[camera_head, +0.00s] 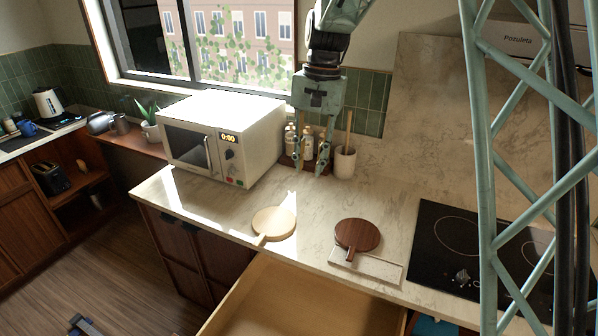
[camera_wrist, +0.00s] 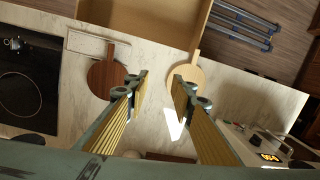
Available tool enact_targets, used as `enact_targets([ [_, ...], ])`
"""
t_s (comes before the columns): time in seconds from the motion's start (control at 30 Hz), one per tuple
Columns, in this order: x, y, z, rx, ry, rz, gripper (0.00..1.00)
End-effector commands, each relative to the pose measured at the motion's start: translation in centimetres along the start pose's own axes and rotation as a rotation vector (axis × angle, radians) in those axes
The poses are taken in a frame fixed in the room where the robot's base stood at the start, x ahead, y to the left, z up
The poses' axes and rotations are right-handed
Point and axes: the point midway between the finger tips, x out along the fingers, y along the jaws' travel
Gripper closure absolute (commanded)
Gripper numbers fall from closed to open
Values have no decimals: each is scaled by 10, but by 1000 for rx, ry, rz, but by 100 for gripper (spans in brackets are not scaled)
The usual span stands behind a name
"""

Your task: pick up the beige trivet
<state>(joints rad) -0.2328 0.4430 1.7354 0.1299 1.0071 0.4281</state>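The beige trivet (camera_head: 273,222) is a round, pale wooden board with a short handle, lying flat on the marble counter. The handle points toward the counter's front edge. In the wrist view the beige trivet (camera_wrist: 190,72) is partly hidden behind one finger. My gripper (camera_head: 310,170) is open and empty, pointing down above the counter; in the head view it appears behind and to the right of the trivet. In the wrist view my gripper (camera_wrist: 158,86) has its fingers spread, with bare counter between them.
A dark wooden trivet (camera_head: 357,234) lies to the right, its handle over a pale rectangular tray (camera_head: 383,268). A white microwave (camera_head: 222,138) stands at the back left. Bottles (camera_head: 307,143) and a utensil crock (camera_head: 345,162) stand behind. A black cooktop (camera_head: 447,240) is at right. An open drawer (camera_head: 285,295) juts out in front.

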Motion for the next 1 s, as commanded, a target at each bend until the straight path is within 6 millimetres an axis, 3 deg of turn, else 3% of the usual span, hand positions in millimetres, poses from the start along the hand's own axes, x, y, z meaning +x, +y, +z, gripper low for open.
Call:
enact_targets([
  [0.5, -56, 63, 58, -51, 75, -14, 77],
  [1.0, -90, 123, 122, -101, 149, -18, 77],
])
